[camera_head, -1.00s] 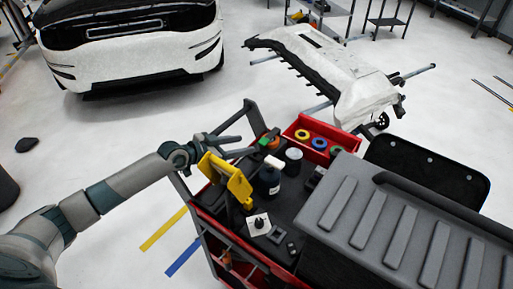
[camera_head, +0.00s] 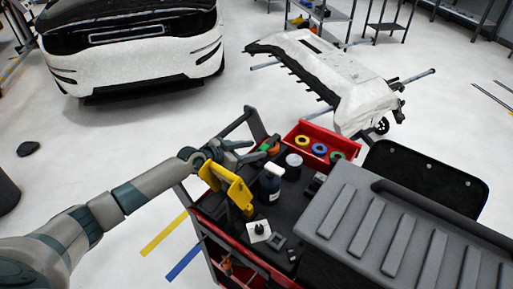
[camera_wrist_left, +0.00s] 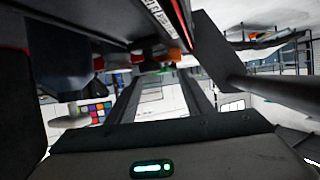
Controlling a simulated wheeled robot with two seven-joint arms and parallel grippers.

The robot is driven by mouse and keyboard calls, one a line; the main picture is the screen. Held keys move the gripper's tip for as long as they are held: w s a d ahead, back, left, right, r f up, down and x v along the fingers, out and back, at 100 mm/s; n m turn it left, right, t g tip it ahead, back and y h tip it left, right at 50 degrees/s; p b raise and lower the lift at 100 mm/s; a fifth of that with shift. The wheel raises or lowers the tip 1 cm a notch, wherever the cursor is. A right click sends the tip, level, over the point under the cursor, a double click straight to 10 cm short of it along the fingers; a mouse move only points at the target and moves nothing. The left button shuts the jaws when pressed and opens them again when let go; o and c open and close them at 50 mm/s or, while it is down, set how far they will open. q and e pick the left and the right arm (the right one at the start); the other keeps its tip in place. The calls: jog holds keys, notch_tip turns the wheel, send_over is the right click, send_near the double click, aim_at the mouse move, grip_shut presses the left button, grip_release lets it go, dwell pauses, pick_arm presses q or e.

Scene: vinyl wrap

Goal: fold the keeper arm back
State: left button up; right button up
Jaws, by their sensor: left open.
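A yellow hinged piece (camera_head: 230,187), which looks like the keeper arm, stands at the left side of the cart top. Its upper panel slants and its lower end reaches the cart top. My left gripper (camera_head: 256,150) is just above and behind it, with its fingers apart and pointing right toward an orange and green item (camera_head: 270,148). In the left wrist view the two dark fingers (camera_wrist_left: 163,85) are spread, with nothing clearly held between them. Whether my wrist touches the yellow piece I cannot tell. My right gripper is out of view.
Dark bottles (camera_head: 270,184) stand right of the yellow piece. A red bin (camera_head: 300,128) holds several coloured rolls. A ribbed grey case (camera_head: 375,225) fills the cart's right side. A white bumper on a stand (camera_head: 325,70) is behind. Open floor lies left.

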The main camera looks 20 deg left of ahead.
aim_at(270, 142)
pick_arm(q)
jog(key=shift+x, duration=1.05)
jog(key=shift+c, duration=0.5)
grip_shut()
jog(key=shift+r, duration=0.15)
